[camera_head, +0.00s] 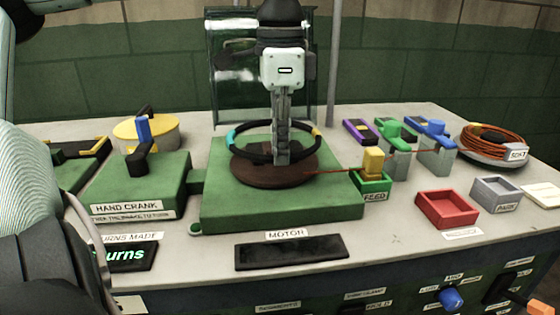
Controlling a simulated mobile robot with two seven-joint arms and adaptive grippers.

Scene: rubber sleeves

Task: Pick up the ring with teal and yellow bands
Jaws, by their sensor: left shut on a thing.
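The ring (244,152) is a thin black hoop with a teal band on its left and a yellow band on its right. It appears around or just over the brown disc (245,176) on the green motor base; I cannot tell if it touches the disc. My left gripper (282,158) points straight down, its fingers seen edge-on at the front part of the ring. It is shut on the ring and hides a short piece of it. My right gripper is not in view.
A clear guard (232,65) stands behind the motor. A hand crank (142,140) is at the left. A feed block (373,162), with a red thread to the disc, is at the right, near clamps (438,150), a red tray (447,208), a grey tray (496,192) and an orange coil (492,137).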

